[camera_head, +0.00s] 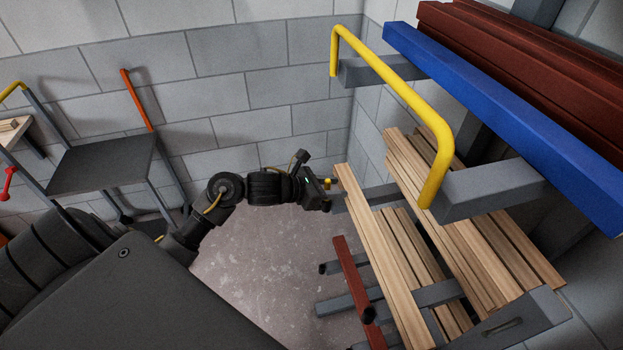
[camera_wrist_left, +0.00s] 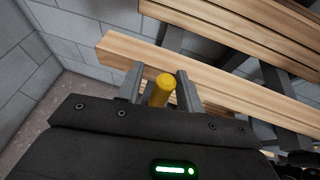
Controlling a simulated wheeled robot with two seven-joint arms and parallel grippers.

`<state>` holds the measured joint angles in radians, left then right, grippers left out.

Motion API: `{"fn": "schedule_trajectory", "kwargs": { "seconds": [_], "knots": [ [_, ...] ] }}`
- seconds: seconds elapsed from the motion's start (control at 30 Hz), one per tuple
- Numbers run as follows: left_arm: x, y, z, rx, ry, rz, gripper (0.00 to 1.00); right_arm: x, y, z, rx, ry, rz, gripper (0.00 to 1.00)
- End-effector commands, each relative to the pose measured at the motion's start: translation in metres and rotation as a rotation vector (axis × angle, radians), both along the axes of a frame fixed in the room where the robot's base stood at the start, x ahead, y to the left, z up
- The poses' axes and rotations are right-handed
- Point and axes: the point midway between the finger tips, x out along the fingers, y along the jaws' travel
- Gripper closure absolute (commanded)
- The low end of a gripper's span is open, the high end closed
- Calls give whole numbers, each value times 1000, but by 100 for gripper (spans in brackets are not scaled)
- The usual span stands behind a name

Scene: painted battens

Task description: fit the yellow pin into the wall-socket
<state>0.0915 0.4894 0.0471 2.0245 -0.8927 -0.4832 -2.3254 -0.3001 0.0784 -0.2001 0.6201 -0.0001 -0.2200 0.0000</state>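My left gripper (camera_head: 325,192) is out in front of the block wall, near the left end of a wooden batten. The short yellow pin (camera_head: 327,183) shows at its tip. In the left wrist view the yellow pin (camera_wrist_left: 163,88) stands between the two grey fingers of the left gripper (camera_wrist_left: 160,90), slightly tilted, with its round end showing. The gripper appears shut on it, and its lower part is hidden by the gripper body. I cannot make out the wall-socket in either view. My right gripper is not in view.
A rack on the right bears wooden battens (camera_head: 365,240), a blue batten (camera_head: 500,120) and dark red battens (camera_head: 540,75). A yellow bent bar (camera_head: 400,90) juts from it. A dark red batten (camera_head: 352,275) slants lower down. A grey table (camera_head: 100,163) stands left. Floor (camera_head: 260,255) is clear below.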

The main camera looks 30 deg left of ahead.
Motion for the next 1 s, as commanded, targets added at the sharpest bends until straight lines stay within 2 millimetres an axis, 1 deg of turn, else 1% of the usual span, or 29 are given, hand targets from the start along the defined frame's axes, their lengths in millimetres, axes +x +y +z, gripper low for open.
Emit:
{"fn": "schedule_trajectory", "kwargs": {
  "seconds": [0.3, 0.5, 0.7, 1.0],
  "knots": [
    [-53, 35, 24, 9, -2, -3, 63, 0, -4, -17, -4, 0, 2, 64],
    [-80, 52, 38, 4, 0, 2, 63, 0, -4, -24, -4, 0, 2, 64],
    [-92, 59, 47, 1, 0, 2, 63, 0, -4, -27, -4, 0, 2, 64],
    [-93, 60, 49, 0, -1, 1, 63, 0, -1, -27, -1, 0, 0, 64]
  ]
}}
